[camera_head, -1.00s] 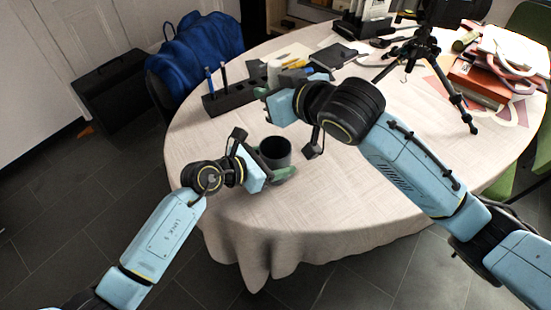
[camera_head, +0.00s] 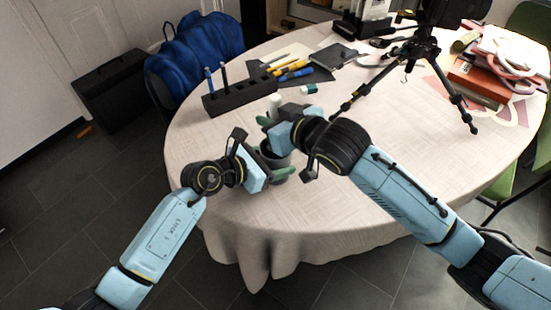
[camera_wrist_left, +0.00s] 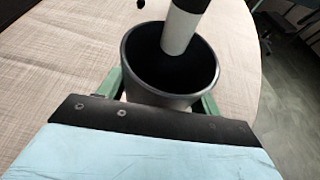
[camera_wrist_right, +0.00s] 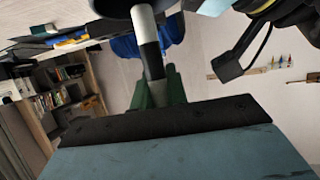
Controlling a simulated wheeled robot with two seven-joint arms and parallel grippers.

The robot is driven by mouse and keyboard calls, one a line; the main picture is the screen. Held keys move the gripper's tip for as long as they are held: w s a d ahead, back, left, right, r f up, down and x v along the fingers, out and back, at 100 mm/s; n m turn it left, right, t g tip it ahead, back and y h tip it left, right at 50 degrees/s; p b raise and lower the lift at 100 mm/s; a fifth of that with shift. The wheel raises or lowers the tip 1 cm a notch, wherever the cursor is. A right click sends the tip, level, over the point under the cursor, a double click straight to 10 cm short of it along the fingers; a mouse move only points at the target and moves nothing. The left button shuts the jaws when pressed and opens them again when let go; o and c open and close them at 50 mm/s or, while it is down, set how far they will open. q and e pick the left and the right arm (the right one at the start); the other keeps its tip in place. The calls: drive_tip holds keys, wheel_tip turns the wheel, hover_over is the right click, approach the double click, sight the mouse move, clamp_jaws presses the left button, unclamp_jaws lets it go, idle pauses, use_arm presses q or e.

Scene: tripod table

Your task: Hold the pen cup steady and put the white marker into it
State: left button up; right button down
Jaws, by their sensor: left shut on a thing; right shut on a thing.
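The dark grey pen cup (camera_head: 273,157) stands upright near the table's front edge. My left gripper (camera_wrist_left: 160,95) is shut on the cup, its green fingers on either side of the wall. The white marker (camera_head: 275,102) is upright in my right gripper (camera_head: 272,119), which is shut on it just above the cup. In the left wrist view the marker's white lower end (camera_wrist_left: 178,38) overlaps the cup's mouth; I cannot tell whether its tip is below the rim. The right wrist view shows the marker (camera_wrist_right: 149,50), with a dark band, between the green fingers.
A black pen holder (camera_head: 238,95) with upright pens stands behind the cup. Yellow and blue pens lie on a dark mat (camera_head: 318,73) farther back. A black tripod (camera_head: 420,50) and a book stack (camera_head: 485,80) occupy the right.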

drive_tip(key=shift+f, duration=1.15)
drive_tip(key=c, duration=1.3)
unclamp_jaws()
drive_tip(key=shift+s+d, duration=0.1)
drive_tip(key=v, duration=1.1)
drive_tip(key=shift+s+d+r, duration=0.2)
drive_tip(key=shift+s+r, duration=0.05)
drive_tip(key=shift+s, duration=0.05)
use_arm(q)
drive_tip(key=o, duration=1.2)
drive_tip(key=shift+c, duration=0.2)
